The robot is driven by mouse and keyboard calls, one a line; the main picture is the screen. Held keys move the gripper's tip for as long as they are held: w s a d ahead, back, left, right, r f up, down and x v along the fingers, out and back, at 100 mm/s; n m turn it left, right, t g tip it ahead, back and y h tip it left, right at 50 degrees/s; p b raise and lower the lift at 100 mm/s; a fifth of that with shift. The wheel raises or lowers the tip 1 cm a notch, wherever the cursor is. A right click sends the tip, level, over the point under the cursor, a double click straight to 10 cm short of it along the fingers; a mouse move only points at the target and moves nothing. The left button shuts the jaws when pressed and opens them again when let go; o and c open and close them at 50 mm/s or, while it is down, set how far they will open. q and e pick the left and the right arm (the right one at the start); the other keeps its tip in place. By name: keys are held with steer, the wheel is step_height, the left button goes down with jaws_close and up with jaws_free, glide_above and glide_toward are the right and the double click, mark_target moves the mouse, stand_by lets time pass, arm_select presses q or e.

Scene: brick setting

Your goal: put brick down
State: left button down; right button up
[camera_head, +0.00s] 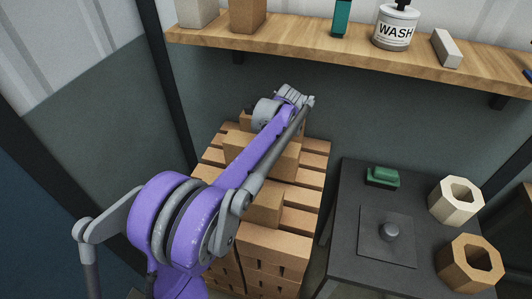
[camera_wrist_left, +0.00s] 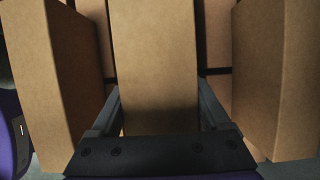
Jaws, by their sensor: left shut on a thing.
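My left arm reaches from the lower left over a stack of tan bricks (camera_head: 275,243) in the head view. Its wrist is above the far end of the stack, and the arm hides the fingers there. In the left wrist view my left gripper (camera_wrist_left: 158,112) is shut on a tan brick (camera_wrist_left: 155,55), with one finger on each side of it. Another brick stands to the left (camera_wrist_left: 50,75) and one to the right (camera_wrist_left: 275,75) of the held brick, apart from it. I cannot tell whether the held brick touches the bricks below. My right gripper is not in view.
A dark table (camera_head: 341,210) stands right of the stack, with a green block (camera_head: 382,177), a plate with a knob (camera_head: 388,233), a pale hexagonal ring (camera_head: 444,212) and a brown one (camera_head: 448,273). A wooden shelf (camera_head: 290,45) with a WASH bottle (camera_head: 394,28) runs along the wall behind.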

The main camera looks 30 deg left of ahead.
arm_select(q)
steer(key=shift+s+a+r, duration=0.1)
steer(key=shift+a, duration=0.2)
steer(key=shift+d+x, duration=0.15)
steer(key=shift+x, duration=0.75)
steer(key=shift+d+x, duration=0.15)
steer(key=shift+x, duration=0.75)
steer(key=shift+f, duration=0.25)
jaws_free()
steer(key=v, duration=1.2)
steer(key=shift+d+r+p, duration=0.1)
steer(key=shift+p, duration=0.3)
